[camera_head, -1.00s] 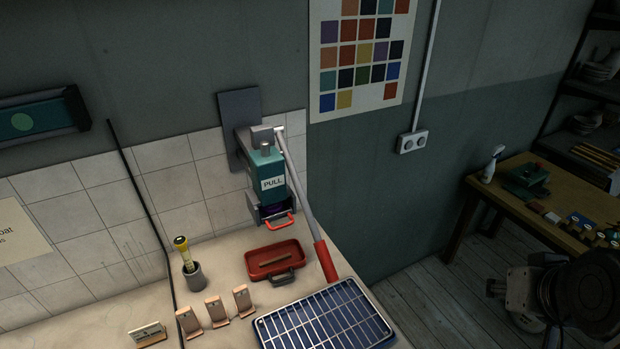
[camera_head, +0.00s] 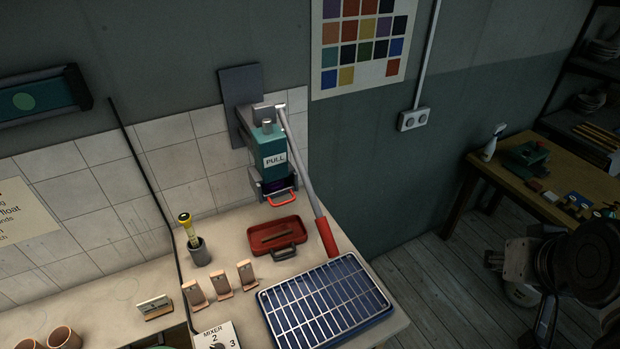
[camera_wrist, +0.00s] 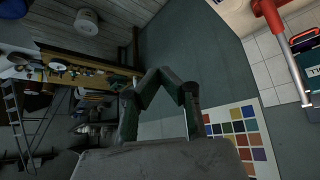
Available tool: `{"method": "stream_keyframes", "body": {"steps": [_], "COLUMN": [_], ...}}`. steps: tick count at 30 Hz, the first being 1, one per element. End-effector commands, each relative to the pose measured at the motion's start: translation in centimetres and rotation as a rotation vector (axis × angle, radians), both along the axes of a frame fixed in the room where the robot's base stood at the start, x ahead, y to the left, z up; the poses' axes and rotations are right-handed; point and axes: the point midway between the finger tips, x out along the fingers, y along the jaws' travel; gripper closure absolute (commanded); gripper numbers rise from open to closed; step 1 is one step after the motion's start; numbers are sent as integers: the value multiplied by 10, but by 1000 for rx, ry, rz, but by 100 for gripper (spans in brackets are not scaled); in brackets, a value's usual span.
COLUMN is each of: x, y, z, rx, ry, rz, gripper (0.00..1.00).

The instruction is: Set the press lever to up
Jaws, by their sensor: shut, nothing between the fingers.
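The press (camera_head: 269,150) is a teal unit with a "PULL" label, fixed to the wall at the back of the counter. Its lever (camera_head: 302,165) is a grey bar that slopes down to the right from the top pivot. The lever ends in a red grip (camera_head: 327,237) low over the counter, near the blue rack. In the wrist view the red grip (camera_wrist: 268,12) and part of the press (camera_wrist: 309,62) show at the upper right edge. My gripper (camera_wrist: 162,72) is shut and empty, apart from the lever. My fingertips are not clear in the head view.
A red tray (camera_head: 262,240) lies below the press, and a blue wire rack (camera_head: 347,333) sits beside the grip. A cup with a yellow-topped tool (camera_head: 199,256) and small stands (camera_head: 222,279) are to the left. A wooden table (camera_head: 466,192) stands at the right.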

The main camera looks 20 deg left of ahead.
Motion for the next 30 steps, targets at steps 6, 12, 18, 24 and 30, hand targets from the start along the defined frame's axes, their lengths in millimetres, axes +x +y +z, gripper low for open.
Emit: {"method": "stream_keyframes", "body": {"steps": [6, 12, 18, 24, 30], "x": [0, 1, 17, 49, 79], "y": [0, 1, 22, 72, 131], "z": [0, 0, -8, -22, -42], "rx": [0, 0, 3, 9, 18], "ry": [0, 1, 38, 112, 182], "rz": [0, 3, 91, 284, 496], "gripper": [100, 89, 63, 58, 58]}}
